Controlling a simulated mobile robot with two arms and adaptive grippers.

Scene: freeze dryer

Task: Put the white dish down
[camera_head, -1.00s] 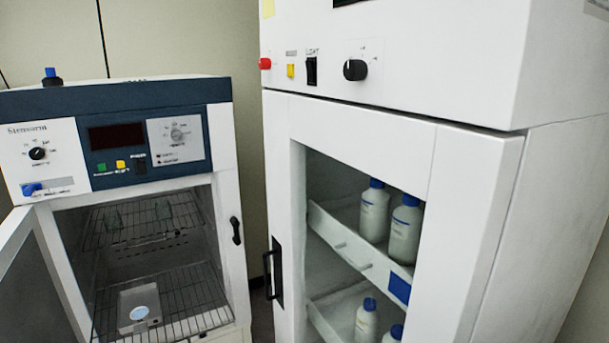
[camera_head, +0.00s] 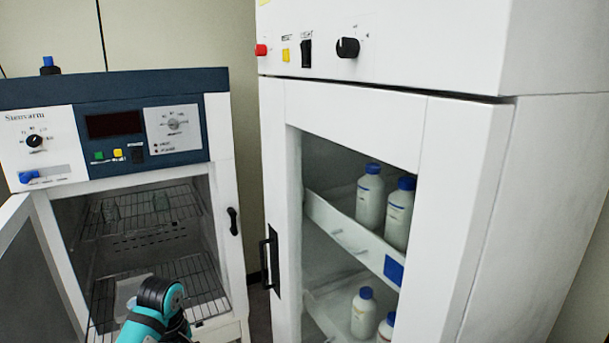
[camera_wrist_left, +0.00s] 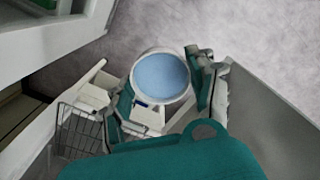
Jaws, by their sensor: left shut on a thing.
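The white dish (camera_wrist_left: 189,94) is round with a white rim and a light blue inside. It shows in the left wrist view, above the grey floor. My left gripper (camera_wrist_left: 163,92) has a finger on each side of it and is shut on it. In the head view, a teal and black arm link (camera_head: 155,308) of mine is at the bottom, in front of the open oven; the dish and the fingers cannot be made out there. My right gripper is not in view.
The oven (camera_head: 117,80) on the left has its door (camera_head: 35,270) open and wire racks (camera_head: 195,275) inside. A pale tray (camera_head: 128,288) on the lower rack is partly hidden by my arm. A white cabinet (camera_head: 275,180) with several bottles (camera_head: 370,195) stands on the right.

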